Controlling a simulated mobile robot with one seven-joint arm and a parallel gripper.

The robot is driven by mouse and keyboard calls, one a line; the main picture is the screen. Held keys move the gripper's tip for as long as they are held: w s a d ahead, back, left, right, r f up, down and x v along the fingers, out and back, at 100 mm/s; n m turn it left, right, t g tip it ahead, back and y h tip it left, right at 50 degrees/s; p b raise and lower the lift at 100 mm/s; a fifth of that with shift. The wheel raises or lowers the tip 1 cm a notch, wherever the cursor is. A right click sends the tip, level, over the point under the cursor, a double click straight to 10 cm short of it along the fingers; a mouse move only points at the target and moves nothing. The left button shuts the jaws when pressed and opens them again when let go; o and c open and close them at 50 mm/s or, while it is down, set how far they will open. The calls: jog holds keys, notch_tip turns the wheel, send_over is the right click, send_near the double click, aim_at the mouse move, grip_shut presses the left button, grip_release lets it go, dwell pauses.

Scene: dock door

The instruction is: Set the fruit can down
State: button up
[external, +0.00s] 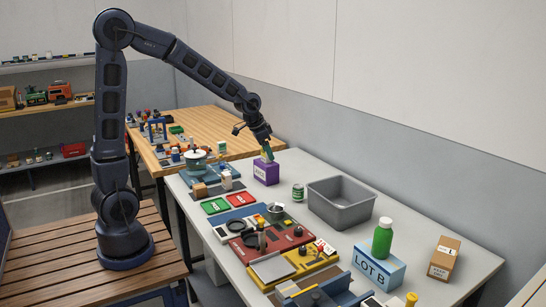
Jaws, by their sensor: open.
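A small green can (298,193) with a pale label stands upright on the grey table, just left of the grey bin. Its print is too small to read, so I cannot tell for sure that it is the fruit can. My gripper (266,157) is open, pointing down just above a purple box (266,173) with a white label, at the far side of the table. A small green and yellowish patch shows at the fingertips; I cannot tell what it is. The gripper is apart from the can, up and to its left.
An empty grey bin (341,215) stands right of the can. A green bottle (382,237) stands at the blue LOT B block (378,267), with a brown carton (443,258) to the right. Red and yellow panels (268,243) crowd the near side. A white pot (196,160) stands left.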

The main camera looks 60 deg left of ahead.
jog(key=s+r+n, duration=0.1)
jog(key=s+r, duration=0.2)
jog(key=s, duration=0.8)
jog(key=s+r+n, duration=0.1)
jog(key=s+r, duration=0.2)
jog(key=s, duration=0.8)
jog(key=s+a+r+n, duration=0.1)
jog(key=s+r, duration=0.3)
jog(key=s, duration=0.7)
jog(key=shift+s, duration=0.25)
